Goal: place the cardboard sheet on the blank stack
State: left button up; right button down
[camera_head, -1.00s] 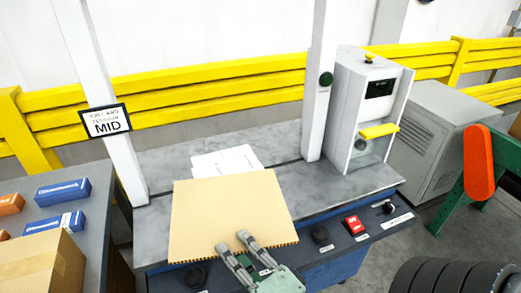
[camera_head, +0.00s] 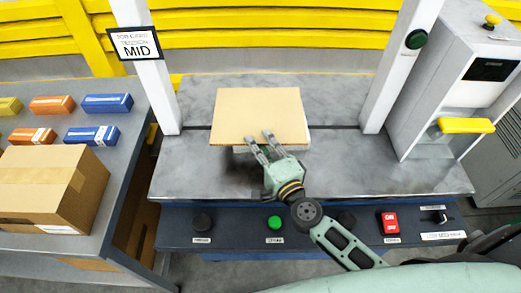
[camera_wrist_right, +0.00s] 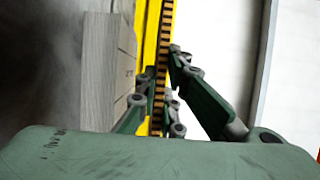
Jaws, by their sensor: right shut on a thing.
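The tan cardboard sheet (camera_head: 262,108) is level over the middle of the machine table in the head view. My right gripper (camera_head: 260,138) is shut on its near edge. The pale blank stack lies under the sheet, mostly hidden; a sliver of it (camera_head: 240,150) shows below the near edge. In the right wrist view, the sheet's corrugated edge (camera_wrist_right: 161,75) runs between my right fingers. The stack (camera_wrist_right: 103,70) is beside it there, with a strip of yellow between them, so the sheet appears slightly above the stack. My left gripper is not in view.
The grey machine table (camera_head: 400,175) is clear on both sides, between two white posts (camera_head: 405,65). A control panel with buttons (camera_head: 389,222) runs along its front. A side table at left holds a carton (camera_head: 50,185) and small boxes. A white unit (camera_head: 445,85) stands right.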

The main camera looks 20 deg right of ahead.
jog(key=shift+w+d+f+b, duration=0.25)
jog(key=shift+w+f+b, duration=0.3)
jog(key=shift+w+f, duration=0.4)
notch_tip(320, 180, down, 3)
jog(key=shift+s+r+b, duration=0.15)
jog(key=shift+r+b, duration=0.05)
jog(key=shift+b, duration=0.65)
jog(key=shift+f, duration=0.25)
jog(key=c, duration=2.2)
grip_release()
jog(key=shift+f, duration=0.1)
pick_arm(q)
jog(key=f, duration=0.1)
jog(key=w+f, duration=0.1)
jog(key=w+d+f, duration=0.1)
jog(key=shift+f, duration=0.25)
